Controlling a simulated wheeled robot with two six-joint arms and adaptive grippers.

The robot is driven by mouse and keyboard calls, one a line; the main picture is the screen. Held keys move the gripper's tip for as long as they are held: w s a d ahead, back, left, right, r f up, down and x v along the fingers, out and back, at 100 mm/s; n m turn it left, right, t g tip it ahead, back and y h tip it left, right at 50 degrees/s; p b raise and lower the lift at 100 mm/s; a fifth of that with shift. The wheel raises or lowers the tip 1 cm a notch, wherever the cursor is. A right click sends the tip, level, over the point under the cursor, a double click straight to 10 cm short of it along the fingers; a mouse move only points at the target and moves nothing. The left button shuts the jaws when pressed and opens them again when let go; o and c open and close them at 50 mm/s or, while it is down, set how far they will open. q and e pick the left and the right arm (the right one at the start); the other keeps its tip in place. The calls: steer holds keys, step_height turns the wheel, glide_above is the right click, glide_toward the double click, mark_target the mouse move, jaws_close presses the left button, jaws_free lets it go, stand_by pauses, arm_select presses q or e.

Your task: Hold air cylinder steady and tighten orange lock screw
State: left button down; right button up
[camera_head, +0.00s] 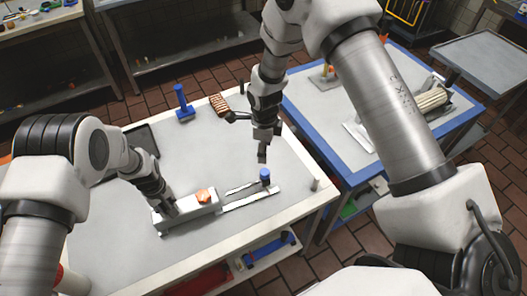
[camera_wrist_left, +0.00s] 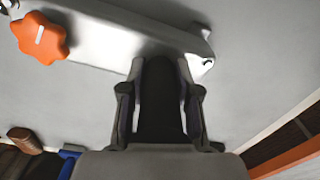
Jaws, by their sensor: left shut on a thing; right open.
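The air cylinder (camera_head: 207,210) is a pale metal body lying on the near part of the table. The orange lock screw (camera_head: 203,195) sits on top of it, toward its right end. My left gripper (camera_head: 169,210) is shut on the left end of the cylinder body. In the left wrist view, the fingers (camera_wrist_left: 159,75) are at the silver body (camera_wrist_left: 105,27), with the orange star-shaped screw (camera_wrist_left: 39,38) to their left. What lies between the fingertips is partly hidden. My right gripper (camera_head: 262,153) is open and empty, above the table to the right of the orange screw.
A blue knob (camera_head: 265,175) stands by the metal strips right of the cylinder. A small grey peg (camera_head: 315,184) is near the right edge. A blue tool (camera_head: 182,103), a brown ribbed object (camera_head: 219,104) and a dark tray (camera_head: 142,138) lie farther back. The table's middle (camera_head: 205,150) is clear.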

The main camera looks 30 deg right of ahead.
steer(key=shift+o, duration=1.3)
